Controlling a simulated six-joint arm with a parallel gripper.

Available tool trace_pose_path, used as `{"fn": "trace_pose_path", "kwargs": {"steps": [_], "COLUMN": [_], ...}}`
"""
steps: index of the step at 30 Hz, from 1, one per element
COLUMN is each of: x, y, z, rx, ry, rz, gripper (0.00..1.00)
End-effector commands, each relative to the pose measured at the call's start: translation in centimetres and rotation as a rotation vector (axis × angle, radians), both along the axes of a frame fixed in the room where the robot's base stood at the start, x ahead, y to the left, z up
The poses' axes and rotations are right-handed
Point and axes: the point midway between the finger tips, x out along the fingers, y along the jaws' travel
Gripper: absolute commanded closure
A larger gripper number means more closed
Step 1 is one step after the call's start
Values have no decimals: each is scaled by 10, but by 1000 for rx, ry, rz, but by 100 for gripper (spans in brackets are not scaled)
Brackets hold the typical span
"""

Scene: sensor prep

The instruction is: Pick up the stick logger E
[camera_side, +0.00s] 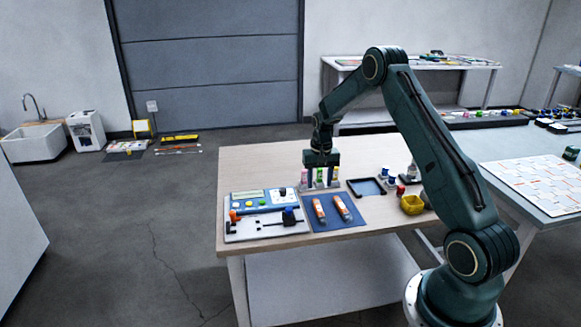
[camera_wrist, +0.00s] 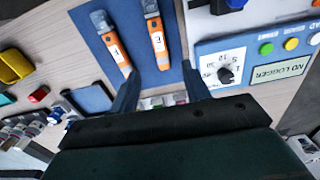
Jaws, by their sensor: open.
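Two orange stick loggers with white labels lie side by side on a blue mat (camera_side: 334,224). In the wrist view the right one (camera_wrist: 159,45) has a label that looks like E. The left one (camera_wrist: 113,48) has a label that looks like F, though the letters are small. In the side view, E seems to be the left stick (camera_side: 319,211) and the other the right stick (camera_side: 342,208). My gripper (camera_side: 320,183) is open, pointing down behind the mat, apart from both sticks. Its fingers (camera_wrist: 162,92) also show in the wrist view.
A control panel (camera_side: 262,201) and a white tray with an orange-handled tool (camera_side: 266,226) stand left of the mat. Small coloured items (camera_wrist: 163,101) show between my fingers, partly hidden. A black-framed tray (camera_side: 367,188) and yellow bin (camera_side: 412,205) are to the right.

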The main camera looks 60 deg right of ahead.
Motion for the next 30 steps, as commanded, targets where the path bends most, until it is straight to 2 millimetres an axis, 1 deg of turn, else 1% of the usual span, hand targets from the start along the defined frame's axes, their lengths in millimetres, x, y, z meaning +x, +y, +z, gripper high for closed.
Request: {"fn": "trace_pose_path", "kwargs": {"steps": [1, 6, 11, 20, 23, 30], "x": [-1, 0, 0, -1, -1, -4], "y": [1, 1, 1, 1, 1, 4], "z": [-9, -31, -42, -46, -52, -80], "rx": [2, 1, 1, 0, 1, 1], "ry": [3, 1, 1, 0, 1, 2], "rz": [0, 0, 0, 0, 0, 1], "gripper": [53, 53, 53, 53, 53, 53]}}
